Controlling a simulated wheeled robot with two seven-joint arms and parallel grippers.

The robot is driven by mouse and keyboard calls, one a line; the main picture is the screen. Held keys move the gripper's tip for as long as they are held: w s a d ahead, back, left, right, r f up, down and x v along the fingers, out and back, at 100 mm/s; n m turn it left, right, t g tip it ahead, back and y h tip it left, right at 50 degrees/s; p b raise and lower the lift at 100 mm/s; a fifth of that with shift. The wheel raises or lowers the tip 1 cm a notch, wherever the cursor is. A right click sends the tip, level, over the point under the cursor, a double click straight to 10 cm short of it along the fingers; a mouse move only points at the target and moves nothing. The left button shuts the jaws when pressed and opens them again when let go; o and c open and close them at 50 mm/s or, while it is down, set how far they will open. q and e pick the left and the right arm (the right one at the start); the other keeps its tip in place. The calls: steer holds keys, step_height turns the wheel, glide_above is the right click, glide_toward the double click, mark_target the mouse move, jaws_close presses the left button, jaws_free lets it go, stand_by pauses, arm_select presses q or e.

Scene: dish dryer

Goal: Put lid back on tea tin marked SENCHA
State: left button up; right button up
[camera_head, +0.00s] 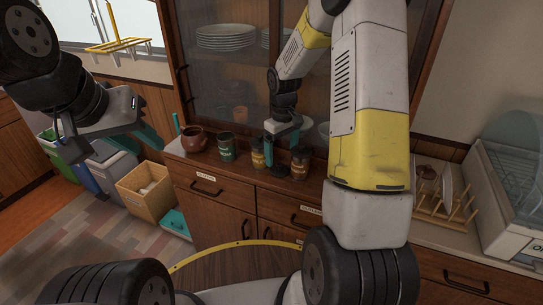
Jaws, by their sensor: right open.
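Several small tins stand in a row on the wooden counter: a green tin (227,147), a yellow-labelled tin (258,153) and a brown tin (299,163). Their labels are too small to read, so I cannot tell which is SENCHA. I cannot make out a loose lid. My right gripper (281,152) reaches down between the yellow-labelled and brown tins, its teal fingers apart; whether it touches either tin is unclear. My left gripper (138,140) hangs in the air left of the counter, teal fingers spread and empty.
A brown pot (193,139) stands left of the tins. A glass-fronted cabinet with plates (226,38) rises behind. A wooden dish rack (445,200) and a dish dryer (510,205) are at the right. A wooden box (145,190) and bins stand on the floor at left.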

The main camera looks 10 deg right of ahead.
mark_target(280, 164)
steer(key=f, duration=0.5)
steer(key=shift+w+a+f, duration=0.1)
steer(key=shift+a+f, duration=0.05)
steer(key=shift+a, duration=0.1)
steer(key=c, duration=1.4)
